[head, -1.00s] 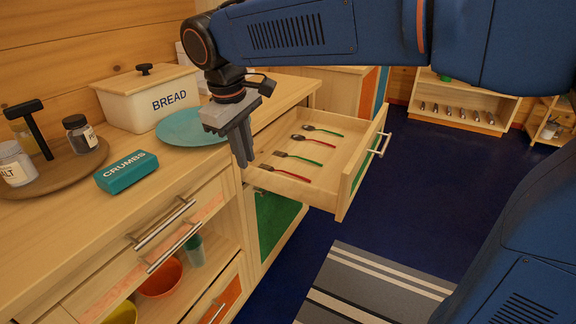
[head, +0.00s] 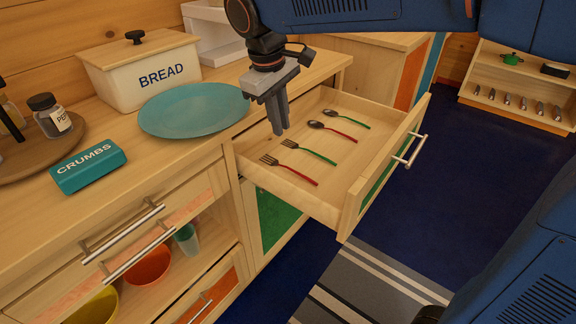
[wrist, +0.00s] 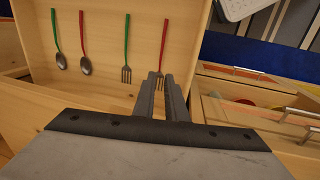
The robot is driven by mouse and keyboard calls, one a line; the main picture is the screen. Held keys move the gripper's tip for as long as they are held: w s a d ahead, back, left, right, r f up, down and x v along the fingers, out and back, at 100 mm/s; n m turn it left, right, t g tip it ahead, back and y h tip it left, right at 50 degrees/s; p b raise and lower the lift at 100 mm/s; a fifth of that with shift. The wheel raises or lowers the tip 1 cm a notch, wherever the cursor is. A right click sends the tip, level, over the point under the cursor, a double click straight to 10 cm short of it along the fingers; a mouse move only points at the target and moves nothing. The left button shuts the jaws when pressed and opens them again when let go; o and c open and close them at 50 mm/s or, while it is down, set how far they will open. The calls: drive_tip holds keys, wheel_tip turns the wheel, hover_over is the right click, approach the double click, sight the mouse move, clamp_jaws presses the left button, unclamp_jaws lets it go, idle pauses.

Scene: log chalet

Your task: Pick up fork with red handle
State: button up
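The fork with the red handle (head: 291,171) lies in the open drawer (head: 367,172), at the near end of the row of cutlery. In the wrist view, the red-handled fork (wrist: 163,44) is just beyond my fingertips, its tines partly behind them. My gripper (head: 277,127) points down above the drawer, near its counter side, apart from the fork. The gripper (wrist: 161,76) holds nothing that I can see.
A green-handled fork (head: 309,151), a red-handled spoon (head: 333,131) and a green-handled spoon (head: 346,119) lie beside it. A teal plate (head: 195,108), bread box (head: 145,75) and crumbs box (head: 88,168) stand on the counter. The drawer's walls surround the cutlery.

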sight(289, 168)
drive_tip(key=f, duration=0.4)
drive_tip(key=w+d+f, duration=0.1)
drive_tip(key=f, duration=0.4)
drive_tip(key=w+f, duration=0.1)
drive_tip(key=f, duration=0.4)
drive_tip(key=shift+d+f, duration=0.2)
drive_tip(key=shift+d, duration=0.2)
clamp_jaws()
drive_tip(key=shift+r, duration=0.1)
